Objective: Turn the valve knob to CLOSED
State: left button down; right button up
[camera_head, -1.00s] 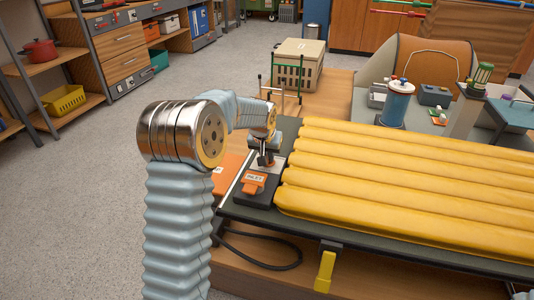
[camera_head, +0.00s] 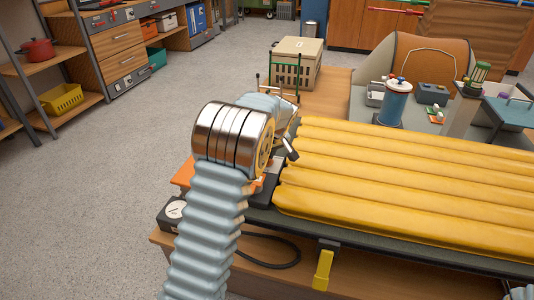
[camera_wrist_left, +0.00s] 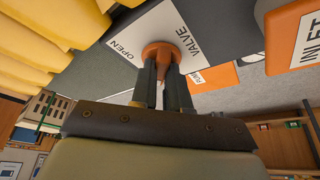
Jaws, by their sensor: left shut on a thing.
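In the left wrist view, the round orange valve knob (camera_wrist_left: 158,48) sits on a white plate (camera_wrist_left: 135,30) lettered OPEN and VALVE. My left gripper (camera_wrist_left: 168,64) is shut on the knob, with its two dark fingers close together against it. No CLOSED lettering is readable. In the head view my left arm covers the knob and most of the gripper, at the left end of the yellow ribbed pad (camera_head: 400,175). My right gripper is in neither view.
An orange block labelled INLET (camera_wrist_left: 295,40) stands beside the valve plate. A dial gauge (camera_head: 174,210) is at the bench's left corner, with a black hose (camera_head: 275,258) below. A crate (camera_head: 296,64) stands behind. The floor at left is clear.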

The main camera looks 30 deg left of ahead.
pick_arm(q)
jog(key=shift+w, duration=0.1)
dwell(0.3)
jog(key=c, duration=1.1)
grip_release()
jog(key=v, duration=1.4)
jog(key=shift+f, duration=0.1)
